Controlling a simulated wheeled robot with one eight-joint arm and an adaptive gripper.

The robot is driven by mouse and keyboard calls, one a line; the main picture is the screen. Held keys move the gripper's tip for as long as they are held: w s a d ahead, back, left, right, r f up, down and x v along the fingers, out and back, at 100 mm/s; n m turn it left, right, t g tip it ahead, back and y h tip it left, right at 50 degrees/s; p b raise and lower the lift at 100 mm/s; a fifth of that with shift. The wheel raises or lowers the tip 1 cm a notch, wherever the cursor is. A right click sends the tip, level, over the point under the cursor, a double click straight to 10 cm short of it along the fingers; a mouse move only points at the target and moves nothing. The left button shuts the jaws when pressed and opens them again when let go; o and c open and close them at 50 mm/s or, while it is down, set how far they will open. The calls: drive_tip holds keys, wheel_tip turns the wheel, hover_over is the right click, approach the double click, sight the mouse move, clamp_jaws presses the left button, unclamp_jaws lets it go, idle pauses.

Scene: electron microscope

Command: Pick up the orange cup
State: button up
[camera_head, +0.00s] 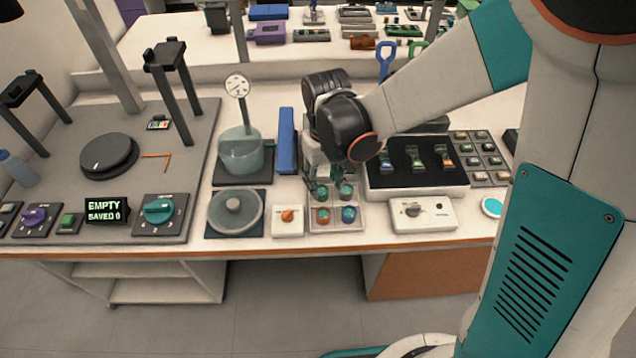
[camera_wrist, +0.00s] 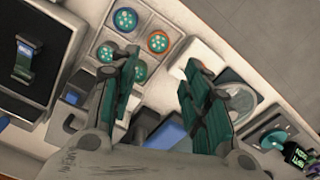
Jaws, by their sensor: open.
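The orange cup (camera_head: 323,215) is the front left of several small round cups in a pale square tray (camera_head: 336,228). In the wrist view the orange cup (camera_wrist: 158,41) shows an orange rim around a teal top with pale dots. It lies just beyond my fingertips, roughly between their lines, and neither finger appears to touch it. My gripper (camera_wrist: 160,60) is open and empty, its left finger partly covering the green cups (camera_wrist: 137,71). In the head view my gripper (camera_head: 324,180) is over the back of the tray, partly hidden by my wrist.
A blue cup (camera_head: 349,214) sits right beside the orange one. A black display tray (camera_head: 416,181) and blue bar (camera_head: 287,141) stand close by.

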drive_tip(key=b, duration=0.3)
approach(323, 210)
drive_tip(key=shift+s+a+f, duration=0.2)
drive_tip(key=shift+s+f, duration=0.9)
drive_tip(key=shift+w+d+f+b, duration=0.15)
drive_tip(key=shift+f+b, duration=0.55)
drive_tip(key=shift+f, duration=0.65)
drive_tip(key=shift+w+a+f+b, duration=0.1)
drive_tip(key=shift+f+b, duration=0.6)
drive_tip(key=shift+f, duration=0.6)
drive_tip(key=shift+r, duration=0.1)
drive_tip(key=c, duration=0.8)
